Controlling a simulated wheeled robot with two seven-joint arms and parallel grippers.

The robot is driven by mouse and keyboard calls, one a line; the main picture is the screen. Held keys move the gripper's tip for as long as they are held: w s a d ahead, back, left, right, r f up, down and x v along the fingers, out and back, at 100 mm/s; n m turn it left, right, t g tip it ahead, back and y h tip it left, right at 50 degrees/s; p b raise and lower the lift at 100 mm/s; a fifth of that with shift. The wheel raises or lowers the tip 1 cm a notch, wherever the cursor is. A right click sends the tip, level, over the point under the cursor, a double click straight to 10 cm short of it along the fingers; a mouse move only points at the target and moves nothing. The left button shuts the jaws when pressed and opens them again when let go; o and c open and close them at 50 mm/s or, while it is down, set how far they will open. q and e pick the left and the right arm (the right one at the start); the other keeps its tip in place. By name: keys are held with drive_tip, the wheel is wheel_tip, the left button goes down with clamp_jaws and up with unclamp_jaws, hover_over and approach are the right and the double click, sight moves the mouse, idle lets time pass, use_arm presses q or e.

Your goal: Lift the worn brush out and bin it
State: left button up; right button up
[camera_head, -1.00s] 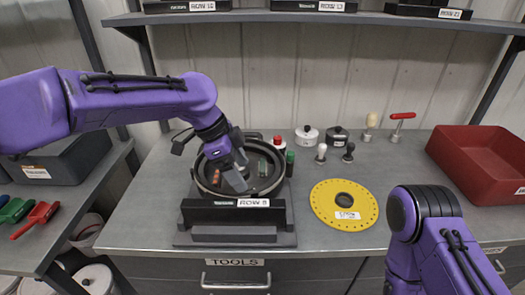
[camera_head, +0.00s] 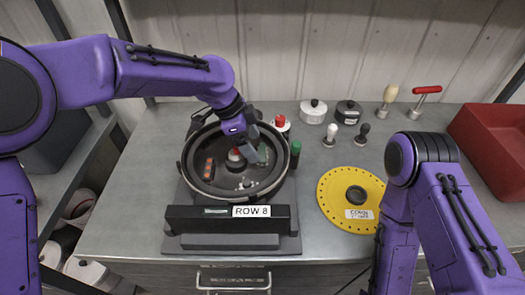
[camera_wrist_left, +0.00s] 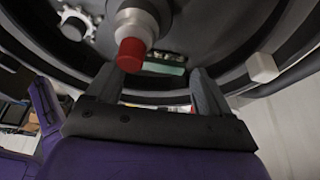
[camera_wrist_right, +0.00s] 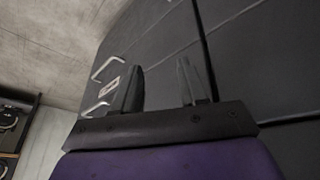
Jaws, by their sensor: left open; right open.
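The round black seed meter housing (camera_head: 186,172), labelled ROW 8, sits on a stand on the bench. Inside are a red-tipped hub (camera_head: 235,154), an orange-red piece (camera_head: 208,168) at left and a green strip (camera_head: 263,184) at right. I cannot tell which is the worn brush. My left gripper (camera_head: 260,156) is open over the right side of the housing. In the left wrist view, the green strip (camera_wrist_left: 165,68) shows beyond the hub's red tip (camera_wrist_left: 131,53), between the open fingers but apart from them. My right gripper (camera_wrist_right: 160,88) is open and empty, near the drawer fronts.
A yellow disc (camera_head: 335,210) lies right of the housing. A red bin (camera_head: 490,150) stands at the far right. White and black lidded pots (camera_head: 313,112), small knobs and a red-handled tool (camera_head: 426,90) stand behind. Drawer handles (camera_wrist_right: 103,68) stick out near my right gripper.

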sight(262, 154)
use_arm(q)
drive_tip(key=x, duration=0.2)
drive_tip(key=shift+w+d+f, duration=0.15)
drive_tip(key=shift+f, duration=0.15)
drive_tip(key=shift+d+f, duration=0.1)
drive_tip(key=shift+s, duration=0.25)
drive_tip(key=shift+c, duration=0.3)
drive_tip(key=shift+w, duration=0.1)
drive_tip(key=c, duration=0.6)
drive_tip(key=shift+c, duration=0.2)
